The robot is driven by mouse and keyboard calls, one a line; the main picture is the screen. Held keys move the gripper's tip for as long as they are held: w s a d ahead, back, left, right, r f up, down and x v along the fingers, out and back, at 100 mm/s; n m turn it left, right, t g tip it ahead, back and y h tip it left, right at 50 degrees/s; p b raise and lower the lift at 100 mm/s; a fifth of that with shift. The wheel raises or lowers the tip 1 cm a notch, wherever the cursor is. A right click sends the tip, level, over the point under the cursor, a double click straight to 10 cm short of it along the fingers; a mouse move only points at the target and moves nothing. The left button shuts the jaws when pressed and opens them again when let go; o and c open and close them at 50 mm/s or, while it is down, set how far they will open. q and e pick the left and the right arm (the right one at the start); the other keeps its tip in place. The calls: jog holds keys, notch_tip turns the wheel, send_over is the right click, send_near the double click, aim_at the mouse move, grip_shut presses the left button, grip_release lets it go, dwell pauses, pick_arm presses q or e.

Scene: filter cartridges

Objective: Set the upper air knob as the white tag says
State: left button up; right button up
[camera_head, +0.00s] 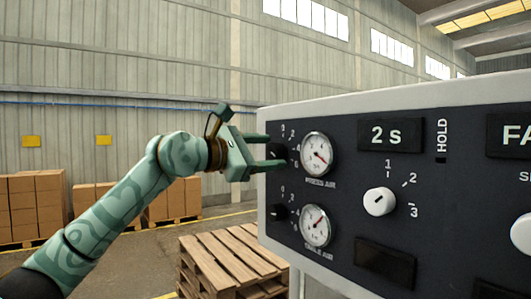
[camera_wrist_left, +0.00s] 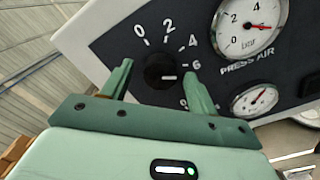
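The upper air knob (camera_wrist_left: 158,70) is round and black, on the dark panel (camera_head: 345,245). Its white mark points right in the left wrist view, roughly toward the 6 of its 0, 2, 4, 6 scale. My left gripper (camera_head: 268,151) is open, with one finger on each side of this knob; in the left wrist view (camera_wrist_left: 160,72) gaps show between fingers and knob. The PRESS AIR gauge (camera_head: 317,155) is beside it; its red needle points lower right in the head view. I see no white tag. My right gripper is out of view.
Below are the lower air knob (camera_head: 279,212) and the TABLE AIR gauge (camera_head: 315,226). A white selector knob (camera_head: 379,201) and a "2 s" display (camera_head: 391,135) are to the right. A wooden pallet stack (camera_head: 225,260) stands left of the panel.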

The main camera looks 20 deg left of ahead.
pick_arm(q)
jog(key=b+v, duration=0.6)
jog(key=v, duration=1)
jog(key=shift+a, duration=0.15)
jog(key=shift+s+f, duration=0.1)
jog(key=shift+s, duration=0.05)
